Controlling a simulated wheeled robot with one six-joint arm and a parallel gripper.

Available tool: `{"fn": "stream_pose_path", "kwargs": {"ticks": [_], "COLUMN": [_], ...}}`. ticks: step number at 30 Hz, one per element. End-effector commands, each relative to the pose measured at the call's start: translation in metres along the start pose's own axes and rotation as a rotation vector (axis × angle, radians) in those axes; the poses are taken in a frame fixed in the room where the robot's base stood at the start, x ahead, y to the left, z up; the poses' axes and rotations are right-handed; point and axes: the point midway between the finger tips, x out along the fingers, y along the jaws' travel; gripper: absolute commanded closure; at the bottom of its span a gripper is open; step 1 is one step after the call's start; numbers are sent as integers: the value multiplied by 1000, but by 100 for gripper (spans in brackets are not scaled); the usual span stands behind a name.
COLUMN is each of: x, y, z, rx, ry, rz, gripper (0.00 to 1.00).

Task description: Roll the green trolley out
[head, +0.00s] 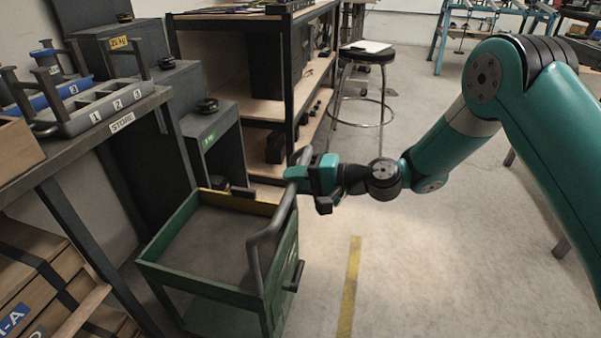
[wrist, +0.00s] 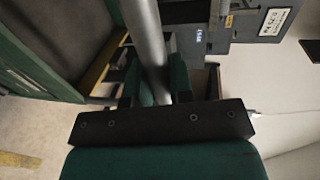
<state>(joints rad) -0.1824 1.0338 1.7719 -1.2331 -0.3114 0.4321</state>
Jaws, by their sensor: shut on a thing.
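The green trolley (head: 210,289) stands on the floor at the lower left of the head view, beside the table. Its tray is empty, with a green rim and a yellow strip at the far end. A grey tubular handle (head: 256,262) rises along its right side. My gripper (head: 299,178) is shut on the upper part of this handle. In the wrist view the grey handle bar (wrist: 146,40) runs down between the fingers of my gripper (wrist: 153,82). The trolley's tray side (wrist: 38,62) shows at the left there. The trolley's wheels are hidden.
A table (head: 135,108) marked STORE, holding a grey numbered rack (head: 98,104), stands close on the left. Dark cabinets (head: 212,140) and a shelf unit (head: 290,90) stand behind the trolley. A stool (head: 366,60) is farther back. The floor right of the trolley, with a yellow line (head: 349,287), is clear.

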Motion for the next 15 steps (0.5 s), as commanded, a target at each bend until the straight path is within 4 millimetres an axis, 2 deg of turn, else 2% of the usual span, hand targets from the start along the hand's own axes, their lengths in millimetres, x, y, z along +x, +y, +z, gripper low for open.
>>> {"fn": "stream_pose_path", "kwargs": {"ticks": [13,14,15], "x": [0,0,0], "y": [0,0,0], "z": [4,4,4], "rx": [-2,-2,-2], "ry": [-12,-12,-12], "rz": [1,1,1], "gripper": [100,74,65]}}
